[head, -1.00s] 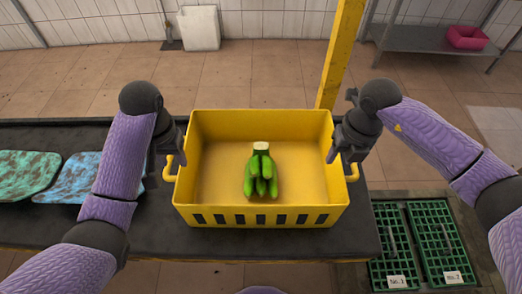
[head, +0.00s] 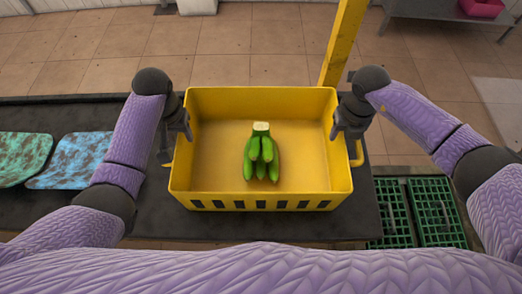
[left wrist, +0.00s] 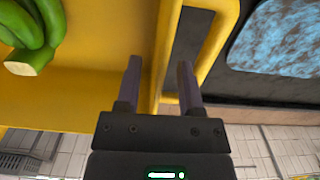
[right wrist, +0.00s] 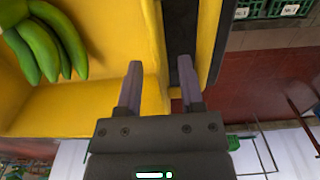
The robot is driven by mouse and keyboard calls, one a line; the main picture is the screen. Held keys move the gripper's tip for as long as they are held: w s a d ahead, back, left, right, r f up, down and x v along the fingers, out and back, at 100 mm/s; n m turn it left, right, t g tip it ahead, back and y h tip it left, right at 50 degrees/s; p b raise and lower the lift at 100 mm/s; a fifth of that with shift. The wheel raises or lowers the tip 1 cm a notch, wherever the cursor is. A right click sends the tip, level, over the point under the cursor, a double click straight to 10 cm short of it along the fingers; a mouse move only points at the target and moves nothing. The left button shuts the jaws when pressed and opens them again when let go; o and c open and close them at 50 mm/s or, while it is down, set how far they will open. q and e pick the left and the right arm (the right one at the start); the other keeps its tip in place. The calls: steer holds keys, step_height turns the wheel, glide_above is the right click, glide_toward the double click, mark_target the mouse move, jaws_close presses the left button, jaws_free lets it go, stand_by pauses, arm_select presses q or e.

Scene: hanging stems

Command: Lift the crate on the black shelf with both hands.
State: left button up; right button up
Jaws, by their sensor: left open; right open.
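The yellow crate (head: 260,195) stands on the black shelf (head: 150,222). A bunch of green bananas (head: 262,158) lies inside it. My left gripper (head: 182,128) is at the crate's left side wall, open. In the left wrist view its fingers (left wrist: 158,82) stand on either side of the wall's rim, with the yellow side handle (left wrist: 205,50) beyond. My right gripper (head: 343,125) is at the right side wall, open. In the right wrist view its fingers (right wrist: 160,82) also straddle the rim. Whether any finger touches the wall cannot be told.
Mottled green (head: 22,158) and blue (head: 72,160) flat pieces lie on the shelf, left of the crate. A yellow post (head: 343,45) rises behind the crate. Green slatted crates (head: 435,212) sit low at the right. A pink container (head: 482,8) is at the back right.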

mark_target(183, 141)
arm_select(q)
steer(key=shift+f, duration=1.6)
arm_select(e)
steer(key=shift+f, duration=1.6)
arm_select(q)
steer(key=shift+c, duration=0.2)
arm_select(e)
steer(key=shift+c, duration=0.2)
arm_select(q)
jaws_close()
arm_select(e)
jaws_close()
